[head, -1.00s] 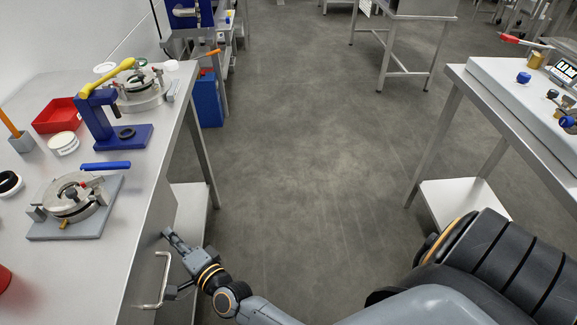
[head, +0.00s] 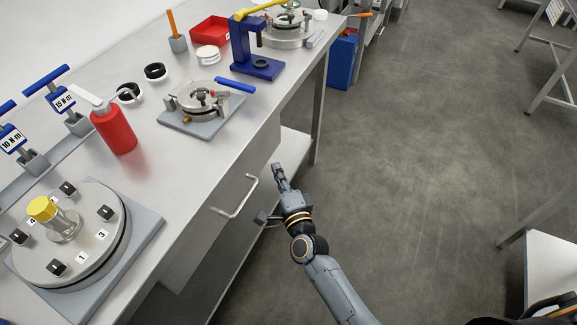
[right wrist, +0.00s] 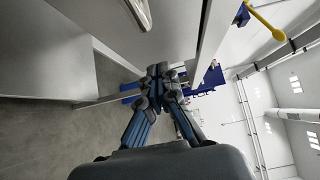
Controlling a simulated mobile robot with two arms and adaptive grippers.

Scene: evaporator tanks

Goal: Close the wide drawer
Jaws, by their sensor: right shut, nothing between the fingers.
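The wide drawer (head: 200,243) is a grey metal front under the left bench, with a bar handle (head: 237,199). I cannot tell how far the drawer stands out from the bench. The handle also shows at the top of the right wrist view (right wrist: 140,12). My right gripper (head: 279,170) is shut and empty, just right of the handle and in front of the drawer's far end. Its fingertips (right wrist: 159,72) meet in the right wrist view. I see no clear contact with the drawer. My left gripper is out of view.
The bench top (head: 185,165) carries a round flanged tank lid (head: 62,245), a red bottle (head: 113,130), a small clamped lid (head: 203,98) and a blue press (head: 255,62). A lower shelf (head: 292,150) lies under the bench. The grey floor (head: 400,170) to the right is open.

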